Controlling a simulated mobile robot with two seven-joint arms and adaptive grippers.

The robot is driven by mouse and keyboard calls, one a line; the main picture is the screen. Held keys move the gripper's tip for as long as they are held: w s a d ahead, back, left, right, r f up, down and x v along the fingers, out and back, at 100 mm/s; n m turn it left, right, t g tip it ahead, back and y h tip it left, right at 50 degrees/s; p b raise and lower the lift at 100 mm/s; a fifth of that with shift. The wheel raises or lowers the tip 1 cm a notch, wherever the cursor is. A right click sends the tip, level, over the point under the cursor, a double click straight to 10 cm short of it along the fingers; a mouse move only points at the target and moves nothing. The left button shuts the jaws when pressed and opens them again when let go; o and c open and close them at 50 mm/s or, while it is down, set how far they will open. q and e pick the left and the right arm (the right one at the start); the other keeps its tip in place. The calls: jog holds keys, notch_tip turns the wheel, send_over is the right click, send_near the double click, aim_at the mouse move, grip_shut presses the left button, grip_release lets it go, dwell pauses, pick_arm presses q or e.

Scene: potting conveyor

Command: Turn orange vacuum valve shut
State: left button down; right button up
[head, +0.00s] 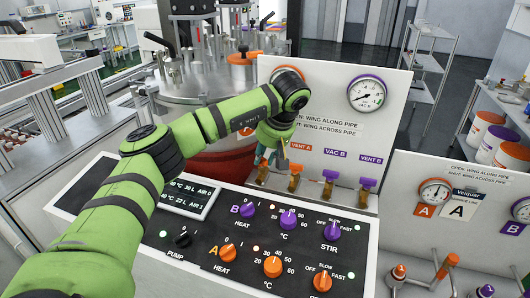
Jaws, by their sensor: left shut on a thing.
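My left gripper (272,158) points down at the leftmost valve of the white upright panel, left of the "VENT A" valve. It is shut on that valve, the orange vacuum valve (262,175); only part of its brass body shows below the fingers. Its wing and label are hidden behind my gripper and wrist, so I cannot tell which way the wing lies. The panel's printed guide (333,125) reads open with wing along pipe, shut with wing across pipe. My right gripper is not in view.
Close on the right stand the orange vent A valve (295,169), purple vac B valve (330,175) and purple vent B valve (367,183). Below is a sloped control console (345,205) with orange and purple knobs. A steel vessel (190,85) stands behind my forearm.

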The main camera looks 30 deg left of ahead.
pick_arm(q)
jog(key=n+g+p, duration=0.1)
jog(key=n, duration=0.2)
jog(key=shift+a+r, duration=0.1)
jog(key=shift+n+g, duration=0.4)
jog(key=shift+n, duration=0.3)
jog(key=shift+f, duration=0.2)
jog(key=c, duration=1.1)
grip_release()
jog(key=shift+s+a, duration=0.1)
jog(key=shift+r, duration=0.1)
jog(key=v, duration=1.2)
